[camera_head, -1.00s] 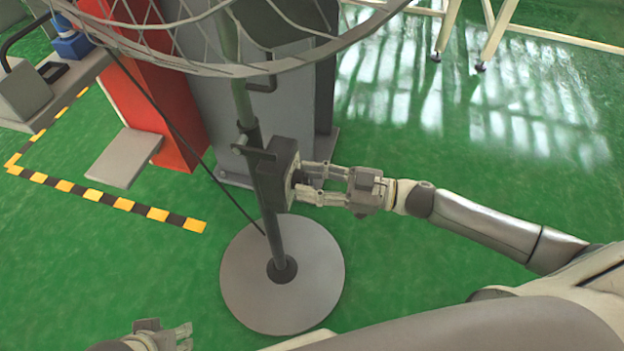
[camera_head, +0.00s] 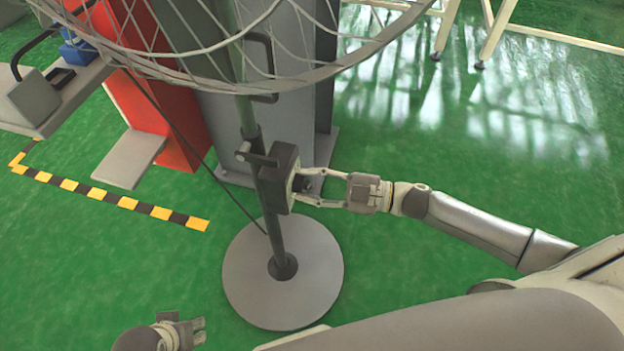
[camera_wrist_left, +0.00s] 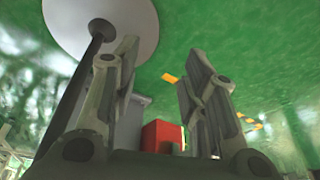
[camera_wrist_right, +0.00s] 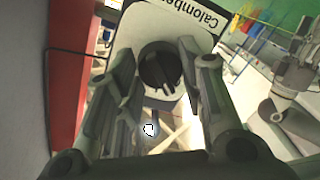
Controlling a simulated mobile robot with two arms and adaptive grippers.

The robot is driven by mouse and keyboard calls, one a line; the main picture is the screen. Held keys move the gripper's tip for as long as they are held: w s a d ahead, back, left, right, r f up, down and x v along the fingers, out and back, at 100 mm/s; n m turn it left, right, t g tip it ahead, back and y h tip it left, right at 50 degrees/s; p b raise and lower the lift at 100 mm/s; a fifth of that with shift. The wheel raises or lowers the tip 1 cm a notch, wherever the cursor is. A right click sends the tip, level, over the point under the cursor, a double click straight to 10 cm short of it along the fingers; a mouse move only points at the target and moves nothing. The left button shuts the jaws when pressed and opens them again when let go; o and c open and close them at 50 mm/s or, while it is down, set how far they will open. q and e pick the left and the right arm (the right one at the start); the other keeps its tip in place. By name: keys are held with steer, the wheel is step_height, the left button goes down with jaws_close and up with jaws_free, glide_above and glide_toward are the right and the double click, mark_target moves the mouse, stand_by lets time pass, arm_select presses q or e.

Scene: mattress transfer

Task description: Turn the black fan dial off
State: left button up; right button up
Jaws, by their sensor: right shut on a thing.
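The fan's control box (camera_head: 281,178) is a dark box on the fan's pole, and its face shows in the right wrist view (camera_wrist_right: 192,22). The round black dial (camera_wrist_right: 158,68) is on that pale face, below the lettering. My right gripper (camera_head: 304,187) reaches the box from the right and is shut on the dial, with a finger on each side; the contact itself is partly hidden. My left gripper (camera_head: 201,331) is low at the bottom of the head view, away from the fan. Its fingers are apart and empty in the left wrist view (camera_wrist_left: 158,75).
The fan's round grey base (camera_head: 250,290) stands on the green floor. The wire cage (camera_head: 210,70) hangs over the box. A dark cable runs down left of the pole. A red and grey cabinet (camera_head: 180,125) stands behind.

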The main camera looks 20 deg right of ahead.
arm_select(q)
steer(key=shift+s+p+x, duration=0.2)
steer(key=shift+x, duration=0.65)
steer(key=shift+s+p+x, duration=0.15)
steer(key=shift+x, duration=0.65)
arm_select(e)
steer(key=shift+n, duration=1.2)
arm_select(q)
steer(key=shift+f, duration=0.15)
arm_select(e)
steer(key=o, duration=1)
steer(key=shift+o, duration=0.2)
steer(key=v, duration=1.2)
